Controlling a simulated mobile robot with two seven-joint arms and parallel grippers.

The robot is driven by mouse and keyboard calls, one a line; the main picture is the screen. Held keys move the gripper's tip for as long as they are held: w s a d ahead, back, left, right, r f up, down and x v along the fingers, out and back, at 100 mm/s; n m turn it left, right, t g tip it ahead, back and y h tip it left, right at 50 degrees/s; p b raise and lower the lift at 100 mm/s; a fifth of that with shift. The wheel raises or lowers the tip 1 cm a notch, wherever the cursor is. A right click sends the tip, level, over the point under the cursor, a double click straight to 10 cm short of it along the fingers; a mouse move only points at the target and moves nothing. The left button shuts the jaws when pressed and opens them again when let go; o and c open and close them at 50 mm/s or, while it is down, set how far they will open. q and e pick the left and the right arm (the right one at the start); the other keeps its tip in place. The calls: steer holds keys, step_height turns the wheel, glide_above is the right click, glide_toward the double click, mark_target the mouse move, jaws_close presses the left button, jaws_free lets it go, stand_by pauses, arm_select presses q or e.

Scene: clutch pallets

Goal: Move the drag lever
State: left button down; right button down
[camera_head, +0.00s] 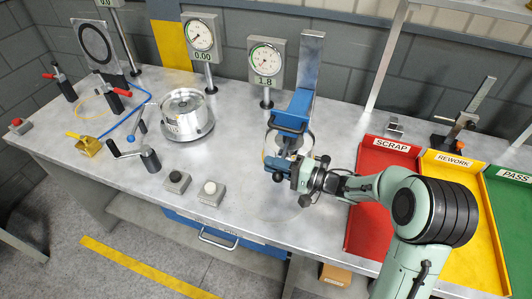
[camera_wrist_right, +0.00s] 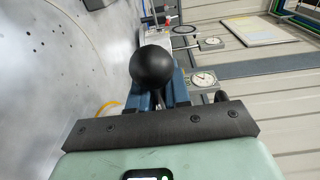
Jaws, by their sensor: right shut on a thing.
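A lever with a black ball knob (camera_wrist_right: 153,66) stands right in front of my right gripper in the right wrist view. In the head view my right gripper (camera_head: 281,165) is at the front of the blue fixture (camera_head: 301,98), low over the table. It is shut on the lever; its fingertips and the exact grip are hard to make out. The fixture's dial gauge (camera_head: 266,61) stands behind it, with a green readout that looks like 1.8. My left gripper is out of view.
A round metal fixture (camera_head: 186,112) and two button boxes (camera_head: 210,192) stand left of my gripper. Red (camera_head: 386,158), yellow (camera_head: 452,166) and green trays (camera_head: 514,205) lie to the right, under and beside my arm. A second gauge (camera_head: 200,35) stands behind.

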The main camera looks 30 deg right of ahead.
steer(key=shift+s+d+n+g+y+p, duration=0.55)
steer(key=shift+n+g+y+p, duration=0.05)
steer(key=shift+y, duration=0.1)
steer(key=shift+f, duration=0.1)
steer(key=c, duration=1.2)
jaws_free()
steer(key=shift+o, duration=0.2)
steer(key=b+v, duration=0.1)
steer(key=v, duration=1.2)
steer(key=shift+s+d, duration=0.2)
